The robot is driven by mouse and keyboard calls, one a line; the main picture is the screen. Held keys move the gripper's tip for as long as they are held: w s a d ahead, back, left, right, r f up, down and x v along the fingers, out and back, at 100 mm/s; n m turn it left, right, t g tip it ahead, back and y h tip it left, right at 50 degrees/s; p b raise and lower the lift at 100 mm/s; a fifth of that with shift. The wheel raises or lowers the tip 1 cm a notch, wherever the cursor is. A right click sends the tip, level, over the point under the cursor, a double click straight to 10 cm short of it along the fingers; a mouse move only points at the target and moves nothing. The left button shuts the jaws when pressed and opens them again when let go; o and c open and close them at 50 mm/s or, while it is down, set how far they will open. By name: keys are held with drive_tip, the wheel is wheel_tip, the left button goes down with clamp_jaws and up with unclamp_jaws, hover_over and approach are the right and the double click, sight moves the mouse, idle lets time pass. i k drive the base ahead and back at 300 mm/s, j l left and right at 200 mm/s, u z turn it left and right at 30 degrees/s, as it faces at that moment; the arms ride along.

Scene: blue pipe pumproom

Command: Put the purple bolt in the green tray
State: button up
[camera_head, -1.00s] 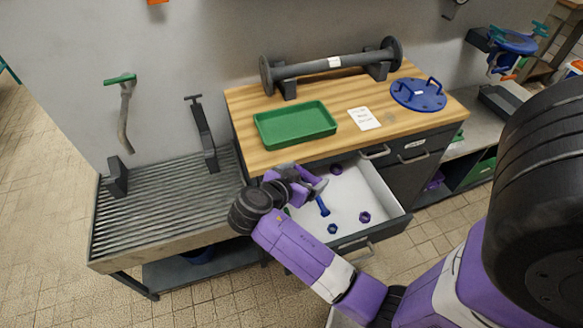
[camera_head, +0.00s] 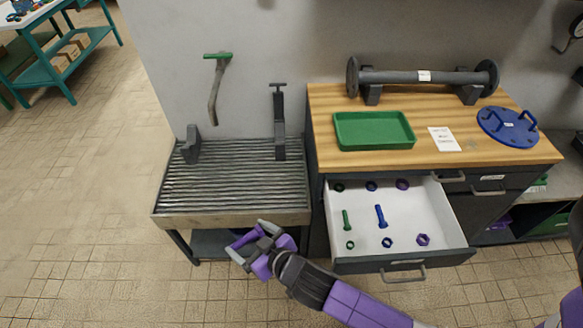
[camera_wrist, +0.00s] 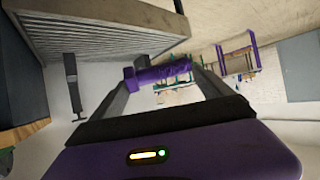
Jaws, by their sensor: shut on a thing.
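My gripper (camera_head: 252,241) is shut on the purple bolt (camera_wrist: 165,73), which lies crosswise between the two fingers in the wrist view. In the head view the gripper is in front of the slatted bench, left of the open drawer, and the bolt (camera_head: 242,240) shows as a small purple piece between the fingertips. The green tray (camera_head: 374,130) is empty and sits on the wooden worktop, up and to the right of the gripper.
The open white drawer (camera_head: 405,215) holds a green bolt (camera_head: 346,220), a blue bolt (camera_head: 381,216) and several nuts and rings. A dark pipe (camera_head: 425,77) on supports, a paper card (camera_head: 444,139) and a blue disc (camera_head: 507,126) are on the worktop. The slatted bench (camera_head: 235,185) adjoins it.

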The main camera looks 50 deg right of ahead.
sight(362, 137)
drive_tip(key=j+z, duration=0.15)
drive_tip(key=z, duration=0.2)
drive_tip(key=j+z, duration=0.3)
drive_tip(key=k+z, duration=0.1)
drive_tip(key=z, duration=0.25)
